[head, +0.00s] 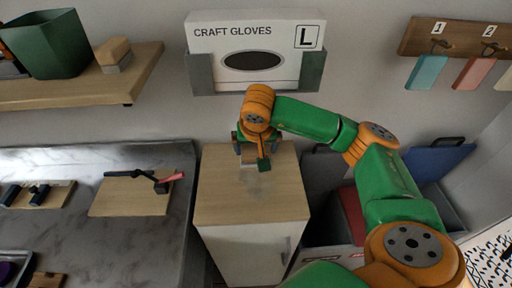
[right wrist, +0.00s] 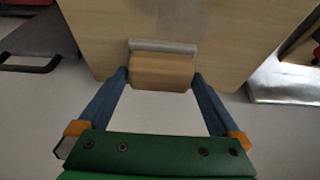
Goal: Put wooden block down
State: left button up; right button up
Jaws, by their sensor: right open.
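A wooden block (right wrist: 162,70) with a pale grey strip along one side lies on the wooden top of a small white cabinet (head: 232,205). My right gripper (right wrist: 161,76) is open, with one blue finger at each end of the block. The fingertips are very close to the block; I cannot tell whether they touch it. In the head view my right gripper (head: 254,158) is low over the back part of the cabinet top and mostly hides the block. My left gripper is not in view.
A shelf (head: 70,94) at the upper left holds a green pot (head: 48,45) and another wooden block with a grey base (head: 113,54). A glove box (head: 254,55) hangs on the wall behind. Grey bins (head: 325,232) stand right of the cabinet. The cabinet top's front is clear.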

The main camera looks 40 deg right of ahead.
aim_at(255, 148)
jog(key=shift+s+a+r, duration=0.1)
jog(key=shift+a+r, duration=0.05)
jog(key=shift+r, duration=0.55)
jog(key=v, duration=0.3)
jog(key=shift+r, duration=0.25)
jog(key=s+a, duration=0.6)
jog(key=s, duration=0.4)
jog(key=shift+s+a+r, duration=0.25)
jog(key=shift+s+a, duration=0.05)
